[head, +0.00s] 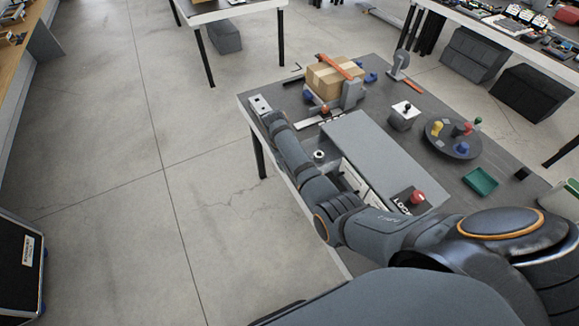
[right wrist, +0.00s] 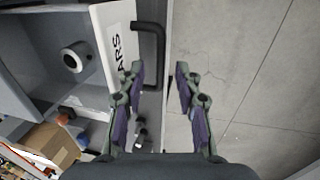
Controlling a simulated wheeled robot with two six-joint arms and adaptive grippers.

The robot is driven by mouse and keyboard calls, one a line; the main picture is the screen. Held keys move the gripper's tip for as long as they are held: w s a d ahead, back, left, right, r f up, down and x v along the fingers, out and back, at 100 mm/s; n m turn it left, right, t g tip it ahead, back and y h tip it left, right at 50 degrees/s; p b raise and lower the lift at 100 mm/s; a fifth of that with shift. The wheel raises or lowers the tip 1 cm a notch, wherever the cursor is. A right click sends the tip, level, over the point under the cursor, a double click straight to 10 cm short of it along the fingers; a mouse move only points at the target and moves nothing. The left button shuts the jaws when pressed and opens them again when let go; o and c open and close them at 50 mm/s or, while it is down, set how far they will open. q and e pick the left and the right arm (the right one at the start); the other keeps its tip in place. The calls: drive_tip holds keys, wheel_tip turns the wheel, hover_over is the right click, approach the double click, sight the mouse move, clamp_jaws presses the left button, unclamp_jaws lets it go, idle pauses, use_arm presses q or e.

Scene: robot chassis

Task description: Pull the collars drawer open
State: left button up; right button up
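The collars drawer stands pulled out from the grey cabinet (head: 372,148), its inside showing beside my arm. A white ring-shaped collar (head: 319,155) lies in it. In the right wrist view the drawer front (right wrist: 116,40) carries a label ending in "ARS", with a black bar handle (right wrist: 160,52); the collar (right wrist: 75,57) shows behind it. My right gripper (right wrist: 160,75) is open, its fingers either side of the handle's line in that view; I cannot tell whether they touch it. In the head view my right arm covers part of the drawer and its front. My left gripper is not in view.
The cabinet stands on a dark table with other white drawer fronts (head: 353,180). A cardboard box (head: 333,78) in a fixture is at the back. A round tray (head: 453,138) with coloured pieces and a green tray (head: 481,181) are at the right. Open floor lies left.

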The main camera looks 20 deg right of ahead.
wheel_tip(320, 180, up, 10)
drive_tip(key=a, duration=0.2)
drive_tip(key=shift+f, duration=0.25)
drive_tip(key=shift+s+f, duration=0.1)
